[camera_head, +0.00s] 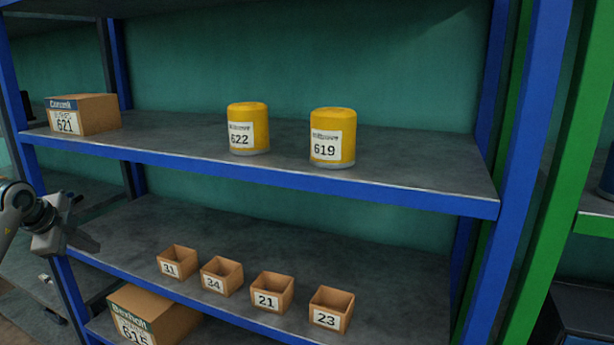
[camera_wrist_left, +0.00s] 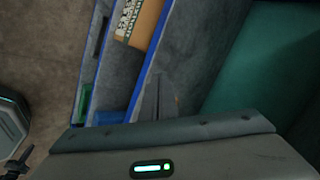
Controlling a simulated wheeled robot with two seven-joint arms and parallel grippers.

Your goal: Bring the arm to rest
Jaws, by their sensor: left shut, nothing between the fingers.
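My left gripper (camera_head: 88,241) comes in from the left edge in the head view, in front of the blue post at the left end of the rack. It is shut and empty, and it is apart from the goods on the shelves. In the left wrist view its fingers (camera_wrist_left: 158,102) show small and dark beyond the wrist housing, against the grey shelf. My right gripper is in neither view.
A blue-framed rack has two yellow cans (camera_head: 248,130) (camera_head: 333,140) and a box labelled 621 (camera_head: 85,115) on the upper shelf (camera_head: 410,170). Several small open bins (camera_head: 222,278) stand below. A larger box (camera_head: 160,318) sits lower left. A green post (camera_head: 555,190) stands right.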

